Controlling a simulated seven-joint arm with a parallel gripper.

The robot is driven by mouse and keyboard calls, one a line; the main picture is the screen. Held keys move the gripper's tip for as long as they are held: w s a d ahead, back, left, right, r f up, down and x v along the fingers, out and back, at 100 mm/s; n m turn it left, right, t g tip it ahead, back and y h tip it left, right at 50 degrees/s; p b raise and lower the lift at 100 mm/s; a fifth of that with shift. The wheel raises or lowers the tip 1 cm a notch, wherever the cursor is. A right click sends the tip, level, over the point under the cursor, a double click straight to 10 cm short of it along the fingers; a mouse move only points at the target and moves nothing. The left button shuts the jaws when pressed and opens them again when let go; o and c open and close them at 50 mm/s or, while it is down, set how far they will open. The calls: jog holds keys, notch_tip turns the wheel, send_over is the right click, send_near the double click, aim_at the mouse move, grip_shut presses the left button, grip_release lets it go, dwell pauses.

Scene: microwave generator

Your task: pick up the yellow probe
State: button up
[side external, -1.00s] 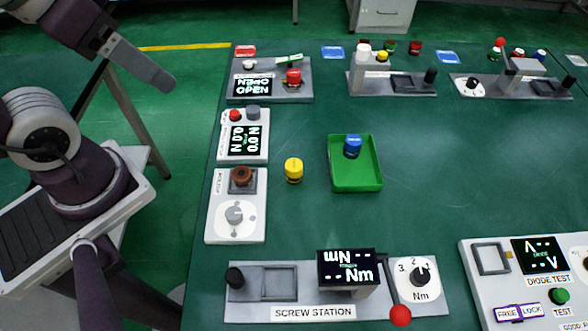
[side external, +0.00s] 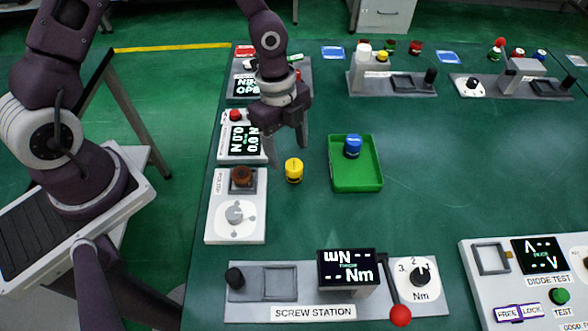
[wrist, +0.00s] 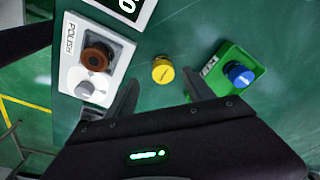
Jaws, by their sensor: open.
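The yellow probe (side external: 293,170) is a short yellow cylinder standing on the green table, between the polish station and the green tray. It also shows in the wrist view (wrist: 163,70), just beyond the gap between my fingers. My gripper (side external: 288,152) is open and empty, above and slightly behind the probe in the side view, pointing down. In the wrist view its fingers (wrist: 158,92) stand apart on either side of the gap. The gripper does not touch the probe.
The polish station (side external: 248,205) with a brown part stands left of the probe. A green tray (side external: 357,184) holding a blue cylinder (side external: 352,146) is close on the right. The screw station (side external: 245,311) lies in front. Table around the probe is bare.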

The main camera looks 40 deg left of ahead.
aim_at(294, 164)
jog(key=f, duration=0.2)
jog(key=d+f, duration=0.1)
jog(key=f, duration=0.3)
jog(key=shift+w+d+f, duration=0.25)
grip_shut()
